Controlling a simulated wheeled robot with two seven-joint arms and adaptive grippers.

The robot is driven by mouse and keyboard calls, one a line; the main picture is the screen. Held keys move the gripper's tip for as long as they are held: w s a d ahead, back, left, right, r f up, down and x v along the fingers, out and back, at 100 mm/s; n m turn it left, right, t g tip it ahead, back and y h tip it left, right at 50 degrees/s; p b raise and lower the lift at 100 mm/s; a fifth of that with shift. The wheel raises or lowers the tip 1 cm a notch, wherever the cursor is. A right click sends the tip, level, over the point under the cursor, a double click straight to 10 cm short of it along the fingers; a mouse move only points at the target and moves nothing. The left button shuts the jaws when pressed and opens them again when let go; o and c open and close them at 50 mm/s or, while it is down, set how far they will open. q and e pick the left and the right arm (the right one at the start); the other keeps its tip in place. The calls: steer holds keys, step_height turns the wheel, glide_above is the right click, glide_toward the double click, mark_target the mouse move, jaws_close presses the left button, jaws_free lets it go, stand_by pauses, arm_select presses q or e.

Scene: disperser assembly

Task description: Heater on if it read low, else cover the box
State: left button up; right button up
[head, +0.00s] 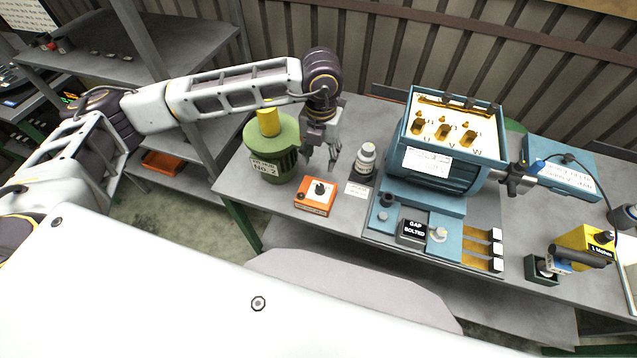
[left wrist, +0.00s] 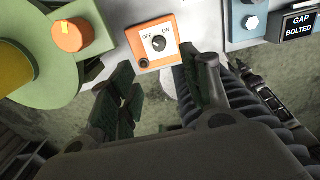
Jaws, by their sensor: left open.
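The orange heater switch box (head: 315,196) has a black knob on a white OFF/ON plate. The blue terminal box (head: 442,150) has an open top showing brass terminals marked U, V, W. The yellow meter (head: 590,243) at the right has a label that seems to begin with "1"; its reading is not legible. My left gripper (head: 322,156) is open and empty, just behind and above the switch box; its fingers show in the wrist view (left wrist: 155,95). My right gripper is out of view.
A green machine labelled No 2 (head: 272,150) with a yellow top stands left of the switch. A white bottle (head: 365,158) stands close right of my gripper. A "GAP BOLTED" block (head: 412,232) sits before the terminal box. A blue case (head: 565,165) lies at right.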

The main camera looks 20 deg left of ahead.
mark_target(320, 186)
arm_select(q)
steer(key=shift+f, duration=0.1)
step_height(320, 186, down, 14)
steer(key=p, duration=0.2)
steer(key=shift+a+p, duration=0.1)
steer(key=shift+p, duration=0.3)
stand_by(0.4)
steer(key=c, duration=1.1)
steer(key=shift+o, duration=0.2)
